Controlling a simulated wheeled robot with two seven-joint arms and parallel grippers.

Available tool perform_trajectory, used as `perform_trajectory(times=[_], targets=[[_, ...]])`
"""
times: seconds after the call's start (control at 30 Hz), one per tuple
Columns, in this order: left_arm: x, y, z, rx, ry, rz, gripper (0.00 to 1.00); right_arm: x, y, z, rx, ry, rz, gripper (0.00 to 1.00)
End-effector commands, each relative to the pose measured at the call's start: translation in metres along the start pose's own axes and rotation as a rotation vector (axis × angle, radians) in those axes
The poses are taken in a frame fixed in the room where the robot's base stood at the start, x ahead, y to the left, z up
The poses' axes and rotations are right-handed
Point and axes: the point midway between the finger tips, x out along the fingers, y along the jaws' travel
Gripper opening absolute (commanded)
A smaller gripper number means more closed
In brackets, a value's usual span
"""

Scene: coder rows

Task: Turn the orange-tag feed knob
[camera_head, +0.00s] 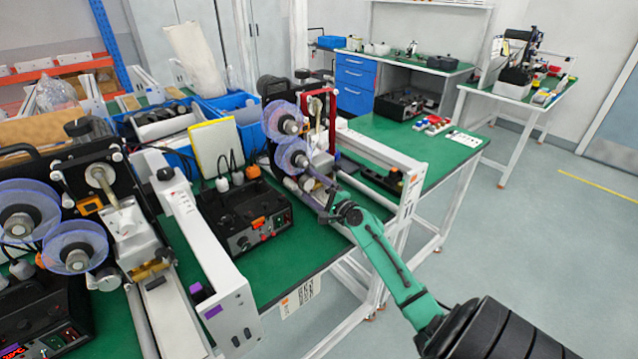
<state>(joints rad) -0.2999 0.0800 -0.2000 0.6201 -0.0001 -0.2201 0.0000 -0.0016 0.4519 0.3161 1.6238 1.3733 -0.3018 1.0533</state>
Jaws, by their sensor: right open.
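My right arm reaches in from the lower right. Its dark gripper (328,203) is open at the front of the farther coder machine (300,140), close to its lower blue reel (292,155). At this size I cannot tell whether the fingers touch anything. A small orange mark (414,181) shows on the white end plate of the farther machine's rail. I cannot make out the feed knob; it may be hidden by the gripper or too small. A black control box (243,218) with an orange switch (258,223) stands left of the gripper. My left gripper is not in view.
A nearer coder with blue reels (75,245) stands at the left, its white rail end carrying a purple tag (213,312). Blue bins (240,105) lie behind. Green bench top (290,255) is bare before the control box. Open floor (520,230) is at the right.

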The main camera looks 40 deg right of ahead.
Motion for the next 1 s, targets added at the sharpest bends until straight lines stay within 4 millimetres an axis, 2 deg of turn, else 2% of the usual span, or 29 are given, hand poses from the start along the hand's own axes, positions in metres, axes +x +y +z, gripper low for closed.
perform_trajectory(times=[0.17,0.5,0.6,0.73,1.0], targets=[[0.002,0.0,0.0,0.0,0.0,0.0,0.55,-0.022,0.003,-0.001,0.001,0.001,0.004,0.83],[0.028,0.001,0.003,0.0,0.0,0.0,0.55,-0.116,0.006,-0.002,0.0,0.002,0.003,0.83],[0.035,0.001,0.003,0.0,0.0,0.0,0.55,-0.134,0.005,-0.002,0.002,0.002,0.002,0.83],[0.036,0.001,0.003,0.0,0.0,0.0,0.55,-0.144,0.002,-0.001,0.001,0.001,0.001,0.83],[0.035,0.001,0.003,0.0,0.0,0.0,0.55,-0.144,0.0,0.0,0.0,0.0,0.001,0.83]])
